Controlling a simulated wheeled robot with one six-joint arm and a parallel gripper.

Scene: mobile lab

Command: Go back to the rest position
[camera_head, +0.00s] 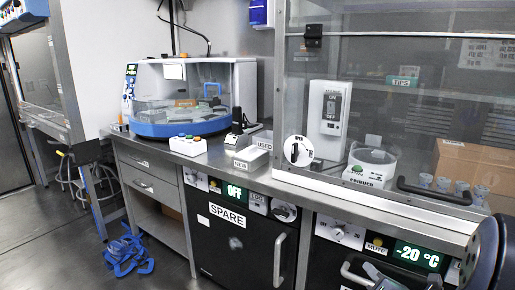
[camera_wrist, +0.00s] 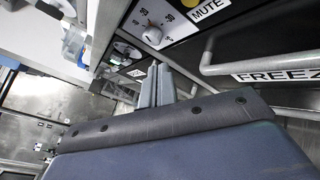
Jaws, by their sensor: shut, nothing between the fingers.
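My gripper (camera_wrist: 156,72) shows in the wrist view, with its two grey fingers close together and nothing held between them. It is beside the front of the freezer unit, near the round dial (camera_wrist: 152,34) and the long metal handle (camera_wrist: 255,65). In the head view a dark rounded part at the lower right edge looks like part of my arm.
A blue and white machine (camera_head: 190,98) stands on the steel bench. Below are the SPARE unit (camera_head: 233,245) and the freezer display (camera_head: 417,255) reading -20 °C. A glass-fronted hood (camera_head: 400,100) fills the right. Blue items (camera_head: 128,254) lie on the floor at left.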

